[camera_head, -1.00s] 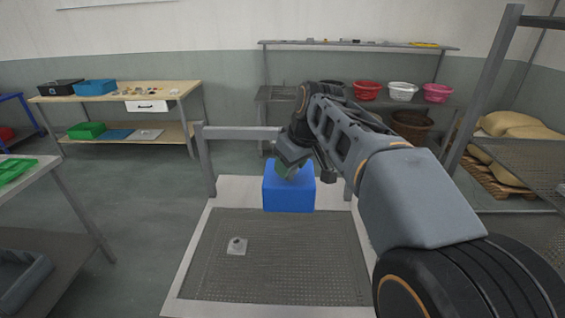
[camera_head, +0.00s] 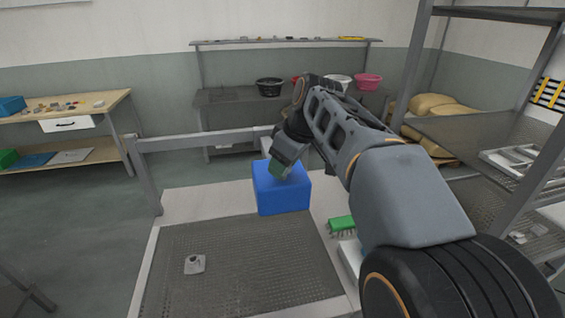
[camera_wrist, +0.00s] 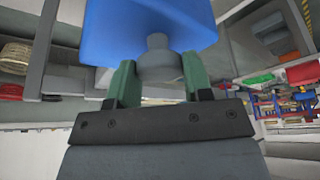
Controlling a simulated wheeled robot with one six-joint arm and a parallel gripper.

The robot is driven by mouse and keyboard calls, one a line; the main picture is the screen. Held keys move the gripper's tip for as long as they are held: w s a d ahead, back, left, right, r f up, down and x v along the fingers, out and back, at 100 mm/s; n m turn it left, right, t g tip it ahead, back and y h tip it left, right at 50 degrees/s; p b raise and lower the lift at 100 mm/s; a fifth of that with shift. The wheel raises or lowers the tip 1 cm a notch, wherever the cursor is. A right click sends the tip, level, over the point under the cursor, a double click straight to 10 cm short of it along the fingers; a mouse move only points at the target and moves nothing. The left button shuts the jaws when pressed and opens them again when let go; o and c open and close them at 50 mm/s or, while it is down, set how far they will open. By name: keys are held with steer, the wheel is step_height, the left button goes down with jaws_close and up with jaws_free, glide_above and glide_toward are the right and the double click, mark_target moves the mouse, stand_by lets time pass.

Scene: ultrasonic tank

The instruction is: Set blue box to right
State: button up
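The blue box (camera_head: 281,192) hangs from my gripper (camera_head: 279,172) in the head view, over the far edge of the pale-rimmed tank (camera_head: 195,200) with its dark mesh surface. In the wrist view the blue box (camera_wrist: 150,25) fills the top, with a grey round knob on it. The green fingers of my gripper (camera_wrist: 160,75) stand on both sides of this knob and appear closed on it. The bottom of the box is partly hidden in the wrist view.
A small grey fitting (camera_head: 194,264) sits on the mesh. A green brush (camera_head: 342,224) lies to the right of the mesh. A metal rack (camera_head: 470,140) stands at the right. A grey rail (camera_head: 205,139) runs behind the tank. A wooden workbench (camera_head: 90,108) is at the left.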

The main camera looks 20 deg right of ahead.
steer(key=o, duration=1.1)
steer(key=shift+d, duration=0.3)
steer(key=shift+c, duration=0.2)
steer(key=shift+o, duration=1.1)
steer(key=shift+a, duration=0.1)
steer(key=p+v, duration=0.1)
steer(key=v, duration=1.3)
steer(key=shift+f, duration=0.1)
